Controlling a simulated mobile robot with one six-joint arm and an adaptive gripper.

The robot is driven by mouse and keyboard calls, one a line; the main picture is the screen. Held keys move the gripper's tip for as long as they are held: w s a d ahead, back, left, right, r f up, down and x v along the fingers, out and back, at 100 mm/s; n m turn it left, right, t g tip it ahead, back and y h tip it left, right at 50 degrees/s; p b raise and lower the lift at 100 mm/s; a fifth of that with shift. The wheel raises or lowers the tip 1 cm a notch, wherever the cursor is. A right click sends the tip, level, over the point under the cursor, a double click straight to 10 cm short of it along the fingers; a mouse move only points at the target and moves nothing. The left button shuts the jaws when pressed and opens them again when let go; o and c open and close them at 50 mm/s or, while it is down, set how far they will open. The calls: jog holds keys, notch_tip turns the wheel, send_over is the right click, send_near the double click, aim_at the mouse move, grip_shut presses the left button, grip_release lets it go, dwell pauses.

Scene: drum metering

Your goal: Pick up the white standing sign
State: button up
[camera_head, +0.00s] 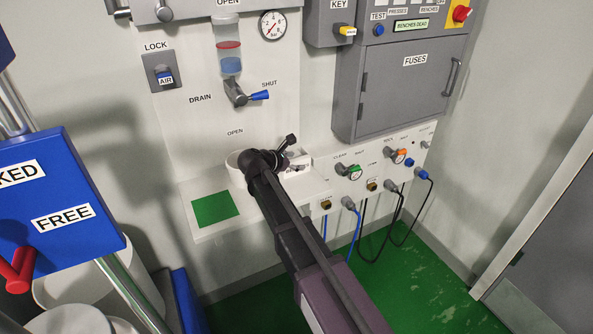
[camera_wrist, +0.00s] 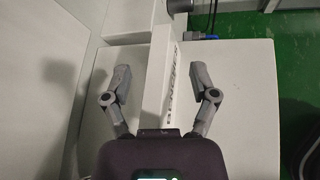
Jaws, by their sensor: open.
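The white standing sign (camera_wrist: 158,75) shows in the wrist view as a narrow upright white slab with dark lettering on its right side. My gripper (camera_wrist: 160,76) is open, with one finger on each side of the sign and a visible gap on both sides. In the head view my gripper (camera_head: 283,160) is over the white ledge (camera_head: 260,213) below the drain panel. There the arm and fingers hide most of the sign, and I cannot make out its outline clearly.
A green square (camera_head: 215,208) lies on the ledge left of my gripper. A panel with valves and plugged cables (camera_head: 348,203) is to the right. A grey fuse cabinet (camera_head: 403,80) hangs above it. A drain lever with a blue handle (camera_head: 258,96) is on the wall.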

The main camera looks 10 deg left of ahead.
jog(key=shift+w+d+f, duration=0.25)
jog(key=shift+w, duration=0.1)
dwell(0.3)
grip_shut()
